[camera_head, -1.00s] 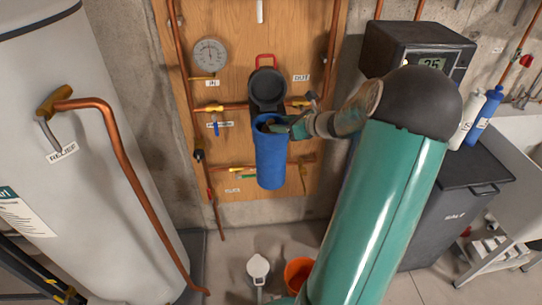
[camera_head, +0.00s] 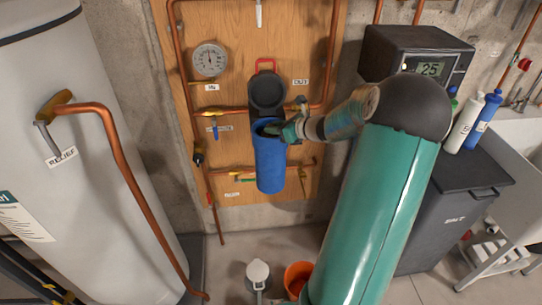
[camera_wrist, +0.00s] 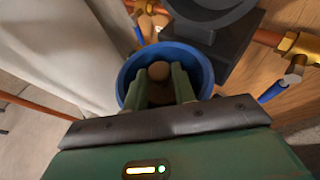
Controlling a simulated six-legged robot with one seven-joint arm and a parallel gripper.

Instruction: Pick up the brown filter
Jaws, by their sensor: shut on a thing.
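The brown filter (camera_wrist: 159,72) shows in the wrist view as a round brown top inside the blue housing (camera_head: 270,162). The housing is an open-topped blue cylinder fixed to the wooden board, and its rim also shows in the wrist view (camera_wrist: 206,77). My gripper (camera_wrist: 160,88) has its two green fingers down inside the rim, one on each side of the filter, shut on it. In the head view my gripper (camera_head: 278,130) reaches into the housing's mouth from the right. The filter's lower part is hidden in the housing.
A black lid (camera_head: 267,92) with a red handle stands right behind the housing. Copper pipes (camera_head: 232,108) and valves run close around it on the board. A white tank (camera_head: 95,190) stands left, and an orange bucket (camera_head: 298,274) is on the floor below.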

